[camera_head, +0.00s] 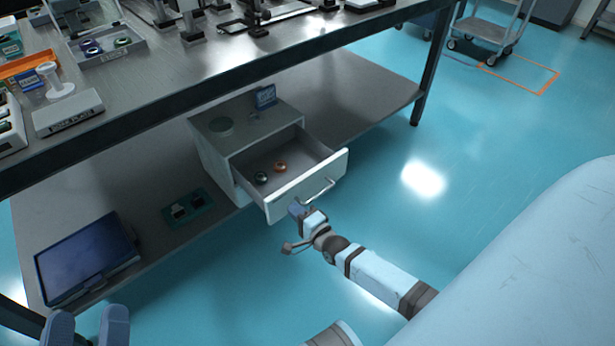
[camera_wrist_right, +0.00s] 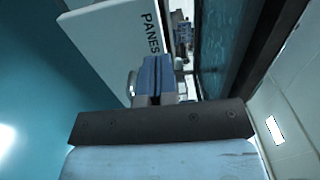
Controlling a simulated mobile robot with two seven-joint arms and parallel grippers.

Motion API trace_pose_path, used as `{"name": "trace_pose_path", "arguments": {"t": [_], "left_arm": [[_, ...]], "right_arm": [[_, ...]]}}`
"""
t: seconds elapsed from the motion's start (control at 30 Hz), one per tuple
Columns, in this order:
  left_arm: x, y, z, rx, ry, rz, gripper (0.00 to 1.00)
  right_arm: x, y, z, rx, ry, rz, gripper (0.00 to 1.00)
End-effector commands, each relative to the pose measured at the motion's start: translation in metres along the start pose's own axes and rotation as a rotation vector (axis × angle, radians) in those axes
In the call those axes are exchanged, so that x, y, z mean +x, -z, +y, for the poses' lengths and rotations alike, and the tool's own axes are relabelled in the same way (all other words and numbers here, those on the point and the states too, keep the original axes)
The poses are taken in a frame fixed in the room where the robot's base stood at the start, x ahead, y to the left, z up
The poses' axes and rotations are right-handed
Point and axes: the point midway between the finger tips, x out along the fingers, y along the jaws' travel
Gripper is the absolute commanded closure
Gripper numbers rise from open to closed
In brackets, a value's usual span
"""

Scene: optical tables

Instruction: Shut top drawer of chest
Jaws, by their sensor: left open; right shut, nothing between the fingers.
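The grey chest (camera_head: 210,155) stands on the lower shelf of the long table. Its top drawer (camera_head: 325,168) is pulled well out, and a dark ring-like piece (camera_head: 261,177) and an orange one (camera_head: 280,166) lie inside. The white drawer front has a bar handle (camera_head: 318,192); in the right wrist view the front (camera_wrist_right: 115,42) carries lettering reading "PANES". My right gripper (camera_head: 296,209) is shut and empty, close to the drawer front, left of the handle; I cannot tell whether it touches. Its blue fingers (camera_wrist_right: 155,72) show in the wrist view. My left gripper (camera_head: 87,326) is open and empty at the bottom left.
The table's lower shelf (camera_head: 120,185) also bears a dark flat panel (camera_head: 88,258) and a green tray (camera_head: 188,209). The tabletop edge overhangs.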

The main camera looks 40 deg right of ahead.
Motion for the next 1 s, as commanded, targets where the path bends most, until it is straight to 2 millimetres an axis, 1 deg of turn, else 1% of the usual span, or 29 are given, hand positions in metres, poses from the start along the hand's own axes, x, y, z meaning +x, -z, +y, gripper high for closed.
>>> {"name": "trace_pose_path", "arguments": {"t": [0.03,0.1,0.2,0.3,0.43,0.83,0.93,1.0], "left_arm": [[-0.001,-0.007,-0.001,-0.001,-0.001,-0.011,0.23],[-0.001,-0.013,-0.003,-0.003,-0.002,-0.033,0.23],[-0.002,-0.02,-0.004,-0.004,-0.003,-0.058,0.23],[-0.002,-0.024,-0.004,-0.005,-0.003,-0.075,0.23],[-0.002,-0.026,-0.004,-0.006,-0.004,-0.085,0.23],[-0.002,-0.026,-0.004,-0.006,-0.004,-0.087,0.23],[-0.003,-0.029,-0.005,-0.008,-0.004,-0.091,0.23],[-0.003,-0.032,-0.005,-0.009,-0.004,-0.1,0.23]], "right_arm": [[0.011,0.0,0.002,0.0,0.002,0.0,1.0],[0.023,0.0,0.003,-0.002,0.002,0.0,1.0],[0.036,0.0,0.002,-0.001,0.001,0.0,1.0],[0.044,0.0,0.001,0.0,0.001,0.0,1.0],[0.048,0.0,0.0,-0.001,-0.001,-0.001,1.0],[0.05,0.0,0.0,-0.002,-0.001,-0.001,1.0],[0.056,0.0,0.001,-0.002,-0.001,-0.001,1.0],[0.063,0.0,0.0,-0.002,0.001,-0.001,1.0]]}}
